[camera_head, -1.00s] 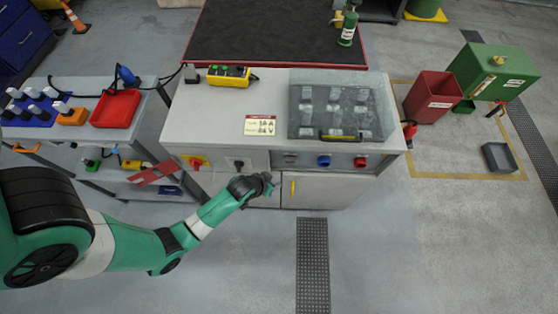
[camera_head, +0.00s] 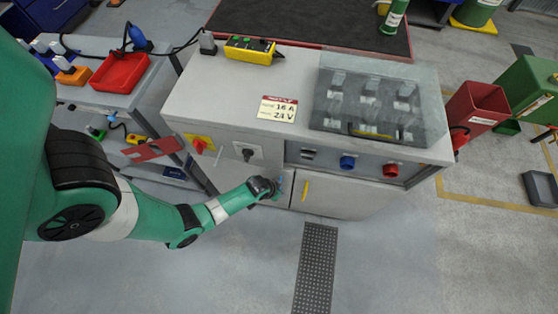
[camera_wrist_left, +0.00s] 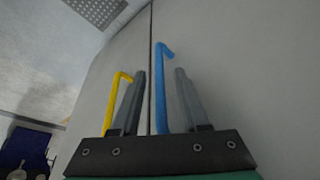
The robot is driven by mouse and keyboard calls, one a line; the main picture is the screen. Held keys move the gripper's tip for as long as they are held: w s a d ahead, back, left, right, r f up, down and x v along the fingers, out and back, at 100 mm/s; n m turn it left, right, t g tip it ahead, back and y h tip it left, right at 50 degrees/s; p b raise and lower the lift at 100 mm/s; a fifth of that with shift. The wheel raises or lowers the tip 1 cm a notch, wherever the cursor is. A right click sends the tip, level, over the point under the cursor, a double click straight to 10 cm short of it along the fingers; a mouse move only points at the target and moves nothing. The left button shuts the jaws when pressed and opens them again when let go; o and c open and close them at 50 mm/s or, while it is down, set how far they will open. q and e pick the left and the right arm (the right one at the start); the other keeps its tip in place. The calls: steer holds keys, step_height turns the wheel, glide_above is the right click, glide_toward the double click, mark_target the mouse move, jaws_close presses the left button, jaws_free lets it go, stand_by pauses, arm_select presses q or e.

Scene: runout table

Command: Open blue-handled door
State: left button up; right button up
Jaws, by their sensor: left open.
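The blue handle (camera_wrist_left: 163,80) is a bent bar on the blue-handled door (camera_wrist_left: 245,70), beside the vertical seam between two grey doors. In the left wrist view it stands between the two fingers of my left gripper (camera_wrist_left: 162,100), which is open, with a gap visible on both sides of the bar. The head view shows my left gripper (camera_head: 279,188) at the cabinet front, covering most of the blue handle. Both doors look shut. My right gripper is not in view.
A yellow handle (camera_wrist_left: 113,100) on the neighbouring door (camera_head: 345,198) stands just outside one finger. Above the doors are a red switch (camera_head: 200,145), a blue knob (camera_head: 347,162) and a red knob (camera_head: 391,170). The floor before the cabinet has a dark grate (camera_head: 316,265).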

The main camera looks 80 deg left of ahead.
arm_select(q)
steer(key=shift+w+a+f, duration=0.1)
steer(key=shift+w+f, duration=0.05)
steer(key=shift+f, duration=0.3)
jaws_close()
stand_by(1.1)
